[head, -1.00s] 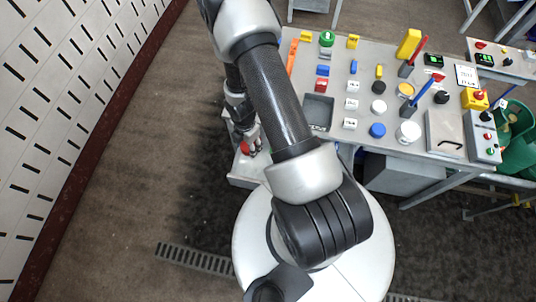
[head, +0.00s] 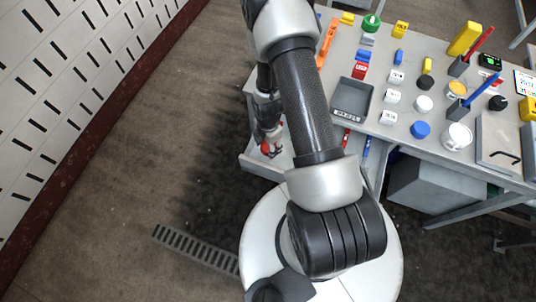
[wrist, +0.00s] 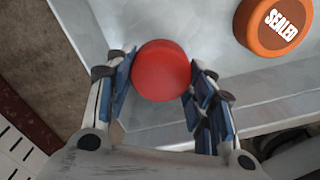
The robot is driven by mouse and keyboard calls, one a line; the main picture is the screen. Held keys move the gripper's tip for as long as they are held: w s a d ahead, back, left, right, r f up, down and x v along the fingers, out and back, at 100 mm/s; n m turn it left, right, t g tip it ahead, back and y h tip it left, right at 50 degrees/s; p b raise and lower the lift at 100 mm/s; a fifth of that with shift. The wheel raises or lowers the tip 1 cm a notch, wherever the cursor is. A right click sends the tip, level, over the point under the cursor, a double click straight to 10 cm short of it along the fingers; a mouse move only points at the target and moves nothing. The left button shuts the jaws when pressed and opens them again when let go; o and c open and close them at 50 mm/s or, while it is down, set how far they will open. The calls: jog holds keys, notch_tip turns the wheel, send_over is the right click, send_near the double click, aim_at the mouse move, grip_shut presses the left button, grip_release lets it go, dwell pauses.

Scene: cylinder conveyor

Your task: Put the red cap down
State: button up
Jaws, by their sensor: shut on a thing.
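The red cap (wrist: 160,72) is round and smooth and sits between the two blue-padded fingers of my gripper (wrist: 161,84) in the wrist view. The fingers are shut on its sides. Below it is a pale grey metal drawer or tray (wrist: 205,38); I cannot tell whether the cap touches the bottom. In the head view my gripper (head: 270,140) is small and partly hidden by my arm, over the drawer (head: 256,164) at the table's left front, with the red cap (head: 265,147) at its tip.
The drawer's raised wall (wrist: 250,108) runs close by the right finger.

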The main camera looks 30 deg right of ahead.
jog(key=shift+f+b, duration=1.9)
jog(key=shift+f, duration=0.35)
jog(key=shift+f, duration=0.2)
jog(key=o, duration=0.9)
jog(key=shift+c, duration=0.2)
jog(key=shift+r, duration=0.15)
